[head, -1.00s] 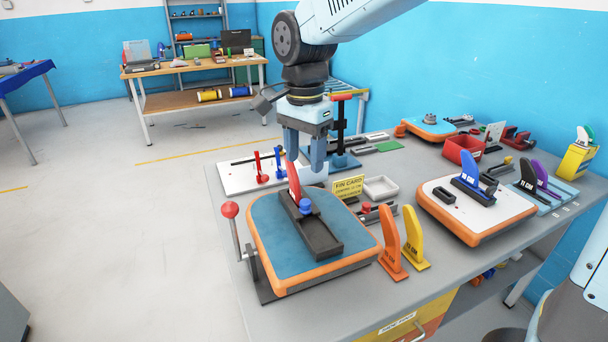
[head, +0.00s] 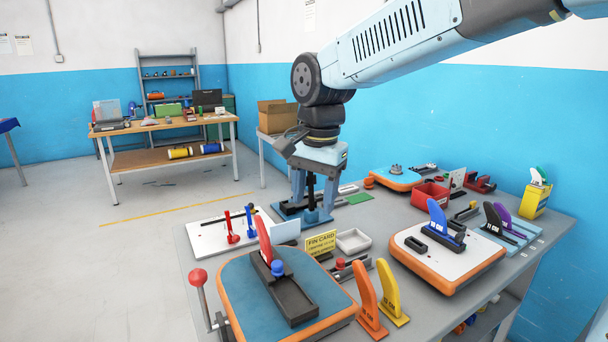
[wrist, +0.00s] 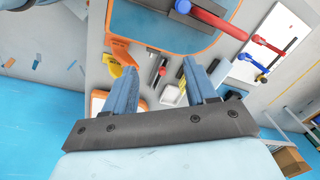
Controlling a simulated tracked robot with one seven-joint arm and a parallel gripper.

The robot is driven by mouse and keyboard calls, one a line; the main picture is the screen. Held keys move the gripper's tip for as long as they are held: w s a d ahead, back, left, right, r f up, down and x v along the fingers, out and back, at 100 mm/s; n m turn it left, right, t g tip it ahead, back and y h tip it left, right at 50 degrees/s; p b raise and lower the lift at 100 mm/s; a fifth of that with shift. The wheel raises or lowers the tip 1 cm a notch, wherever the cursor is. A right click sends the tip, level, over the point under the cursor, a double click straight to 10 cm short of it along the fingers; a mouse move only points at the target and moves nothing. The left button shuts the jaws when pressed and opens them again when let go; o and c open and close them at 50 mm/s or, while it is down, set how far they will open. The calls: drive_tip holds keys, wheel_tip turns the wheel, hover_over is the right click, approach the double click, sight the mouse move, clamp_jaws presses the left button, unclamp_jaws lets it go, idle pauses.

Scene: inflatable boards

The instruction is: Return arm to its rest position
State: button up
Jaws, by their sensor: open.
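My gripper (head: 312,192) hangs from my arm above the far part of the grey workbench (head: 205,262), fingers pointing down. Its fingers are apart with nothing between them. They also show in the wrist view (wrist: 163,88), spread over the bench. In the head view the fingers overlap a black-posted stand (head: 290,212) behind them; I see no contact. The near blue board with an orange rim (head: 235,290) carries a black fin box (head: 290,300) with a red fin (head: 263,240) and a blue knob (head: 277,268).
Orange (head: 366,298) and yellow (head: 390,292) fins stand at the bench front. A yellow fin card (head: 321,243), a white tray (head: 353,240) and a white board with a blue fin (head: 438,216) lie nearby. A red-knobbed lever (head: 198,277) rises at the left. Space above the bench is free.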

drive_tip(key=s+d+n+t, duration=0.2)
drive_tip(key=s+d, duration=0.3)
drive_tip(key=d, duration=0.6)
drive_tip(key=s+d+n+t, duration=0.2)
drive_tip(key=s+d, duration=0.4)
drive_tip(key=d, duration=0.6)
drive_tip(key=shift+f+n+t+h, duration=0.35)
drive_tip(key=shift+n+t+h, duration=0.05)
drive_tip(key=shift+n, duration=0.3)
